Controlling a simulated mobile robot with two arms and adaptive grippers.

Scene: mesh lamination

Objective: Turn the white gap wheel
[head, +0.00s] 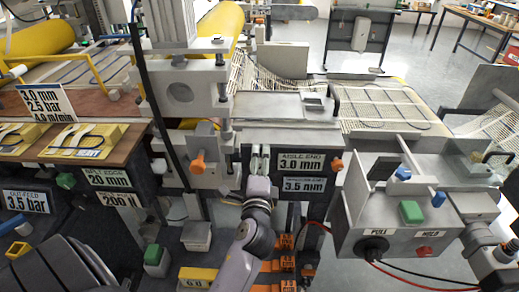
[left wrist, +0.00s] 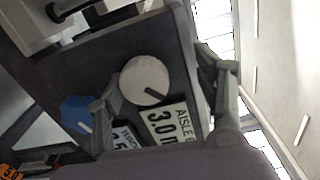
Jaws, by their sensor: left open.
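The white gap wheel (left wrist: 145,80) is a round white disc with a dark slot mark, seen in the left wrist view on a dark panel. It sits beside the plate reading "AISLE" and "3.0" (left wrist: 168,121). My left gripper (left wrist: 158,72) is open, with one finger on each side of the wheel in the picture. I cannot tell whether the fingers touch it. In the head view my left gripper (head: 260,156) is at the left edge of the "AISLE END 3.0 mm" panel and hides the wheel. My right arm shows at the lower right, but its fingers cannot be made out.
Orange knobs (head: 198,163) flank the panel in the head view. A blue knob (left wrist: 76,115) is near the left finger in the left wrist view. A grey box with a green button (head: 411,211) and cables stands at right. A white mesh (head: 385,108) lies behind.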

